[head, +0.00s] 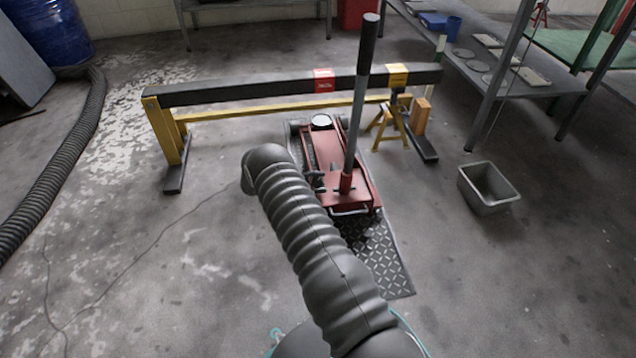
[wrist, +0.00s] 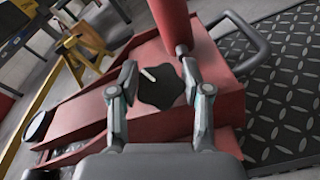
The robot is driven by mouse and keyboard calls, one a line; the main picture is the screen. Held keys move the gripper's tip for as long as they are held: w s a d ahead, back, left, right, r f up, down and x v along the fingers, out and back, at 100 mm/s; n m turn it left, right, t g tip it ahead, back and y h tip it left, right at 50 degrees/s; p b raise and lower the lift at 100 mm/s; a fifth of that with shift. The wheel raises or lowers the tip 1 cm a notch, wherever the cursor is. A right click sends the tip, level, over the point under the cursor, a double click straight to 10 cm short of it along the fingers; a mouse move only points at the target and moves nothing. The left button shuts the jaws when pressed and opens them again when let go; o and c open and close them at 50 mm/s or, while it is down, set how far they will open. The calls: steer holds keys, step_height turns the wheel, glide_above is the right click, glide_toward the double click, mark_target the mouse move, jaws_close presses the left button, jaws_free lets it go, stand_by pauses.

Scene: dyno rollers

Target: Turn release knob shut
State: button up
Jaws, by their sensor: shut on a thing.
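The release knob (wrist: 160,90) is a dark, lobed knob with a pale pointer mark, set on the red floor jack (wrist: 75,118) near the foot of its handle. In the wrist view my gripper (wrist: 157,60) has one finger on each side of the knob and is shut on it. The mark points toward the upper left of the knob. In the head view the red jack (head: 350,188) stands on a tread plate, with its long handle (head: 358,105) upright and leaning slightly. My arm hides the jack's near left side there, and I cannot make out the knob.
A black beam (head: 250,88) on yellow stands crosses behind the jack. The tread plate (head: 385,265) extends toward me. A grey bin (head: 487,188) sits at right. A ribbed hose (head: 60,175) lies at left. The floor between the hose and the jack is open.

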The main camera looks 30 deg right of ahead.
steer(key=o, duration=1.2)
steer(key=v, duration=1.2)
